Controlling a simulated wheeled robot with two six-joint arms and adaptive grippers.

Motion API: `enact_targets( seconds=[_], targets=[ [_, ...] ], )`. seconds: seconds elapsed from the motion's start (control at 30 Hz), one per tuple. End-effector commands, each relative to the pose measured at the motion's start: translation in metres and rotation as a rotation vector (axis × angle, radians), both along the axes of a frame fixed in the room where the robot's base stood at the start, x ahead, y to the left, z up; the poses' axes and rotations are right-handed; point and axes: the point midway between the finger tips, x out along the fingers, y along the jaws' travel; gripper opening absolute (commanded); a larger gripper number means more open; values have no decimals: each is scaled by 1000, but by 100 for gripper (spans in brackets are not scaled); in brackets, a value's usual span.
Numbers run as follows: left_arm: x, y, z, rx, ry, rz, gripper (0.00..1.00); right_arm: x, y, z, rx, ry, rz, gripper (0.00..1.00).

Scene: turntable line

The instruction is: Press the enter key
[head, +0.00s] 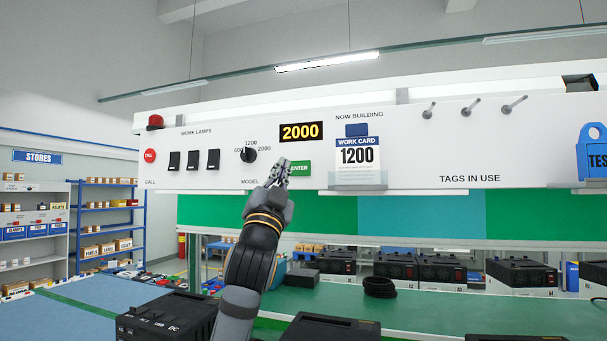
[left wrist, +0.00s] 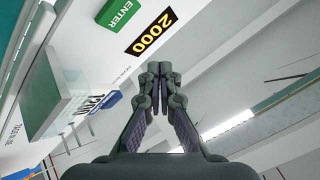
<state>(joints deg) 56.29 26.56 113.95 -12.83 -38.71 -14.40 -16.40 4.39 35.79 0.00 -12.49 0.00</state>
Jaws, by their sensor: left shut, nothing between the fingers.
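The green ENTER key (head: 300,168) is on the white panel, right of the model knob (head: 249,154) and below the display (head: 301,131), which reads 2000. My left gripper (head: 281,164) is shut and empty, in front of the panel at the key's left edge, hiding part of it. I cannot tell whether it touches the key. In the left wrist view the ENTER key (left wrist: 118,12) is at the upper left, apart from the shut fingertips (left wrist: 160,70). My right gripper is not in view.
A work card (head: 357,156) reading 1200 stands in a clear holder (head: 357,178) right of the key. Lamp switches (head: 194,160) and a red call button (head: 150,155) are to the left. Black units (head: 395,266) and a dark coil (head: 379,287) stand on the green bench below.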

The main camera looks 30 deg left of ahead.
Motion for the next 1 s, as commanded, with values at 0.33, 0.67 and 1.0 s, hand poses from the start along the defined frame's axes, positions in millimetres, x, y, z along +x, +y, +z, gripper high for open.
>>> enact_targets(
  seconds=[0.33, 0.67, 1.0],
  targets=[
    [1, 0, 0, 0, 0, 0, 0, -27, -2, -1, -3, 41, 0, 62],
    [38, 9, 1, -2, 2, 0, 0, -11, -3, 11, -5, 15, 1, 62],
    [78, 19, 0, -1, 1, 1, 0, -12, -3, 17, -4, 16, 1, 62]
  ],
)
